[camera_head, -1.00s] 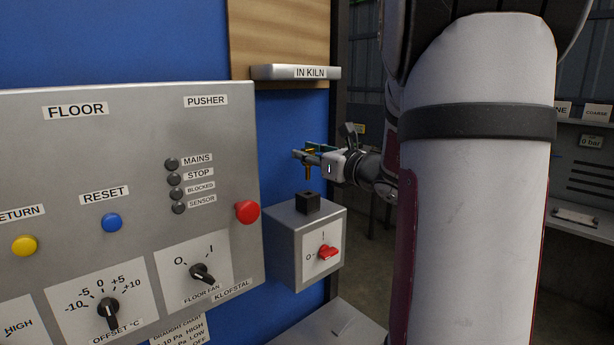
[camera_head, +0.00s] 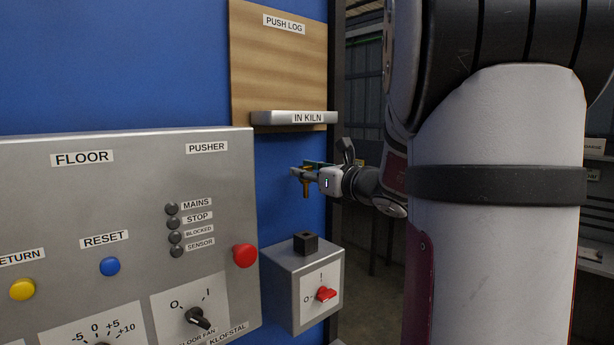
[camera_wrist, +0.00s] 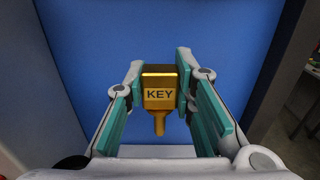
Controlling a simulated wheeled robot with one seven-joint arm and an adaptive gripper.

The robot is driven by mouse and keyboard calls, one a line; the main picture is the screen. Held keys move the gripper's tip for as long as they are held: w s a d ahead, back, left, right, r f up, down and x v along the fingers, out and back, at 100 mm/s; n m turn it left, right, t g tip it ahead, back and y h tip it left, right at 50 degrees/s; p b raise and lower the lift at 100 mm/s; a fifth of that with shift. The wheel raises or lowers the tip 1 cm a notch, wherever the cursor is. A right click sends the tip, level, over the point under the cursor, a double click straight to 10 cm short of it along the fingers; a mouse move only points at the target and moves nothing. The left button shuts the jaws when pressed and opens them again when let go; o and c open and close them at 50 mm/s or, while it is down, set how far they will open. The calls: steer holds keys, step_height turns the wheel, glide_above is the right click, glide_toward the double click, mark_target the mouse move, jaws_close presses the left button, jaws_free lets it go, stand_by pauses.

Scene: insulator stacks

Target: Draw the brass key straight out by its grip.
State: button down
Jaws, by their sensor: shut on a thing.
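The brass key (camera_wrist: 159,92) is between the fingertips of my gripper (camera_wrist: 160,80) in the wrist view. The fingers are shut on its block-shaped grip, marked KEY, and its round shank points down. In the head view the key (camera_head: 306,189) hangs from my gripper (camera_head: 308,172), clear above the black key socket (camera_head: 305,243). The socket stands on top of a grey switch box (camera_head: 290,290) with a red rotary switch (camera_head: 326,294). A gap of blue wall shows between the shank tip and the socket.
A grey control panel (camera_head: 100,220) with a red button (camera_head: 245,256) stands left of the box. A metal ledge labelled IN KILN (camera_head: 295,118) juts from a wooden board (camera_head: 280,70) above my gripper. Blue wall lies behind the key.

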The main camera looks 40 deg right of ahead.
mark_target(306, 166)
steer(key=shift+r+p, duration=0.65)
steer(key=shift+r, duration=1.05)
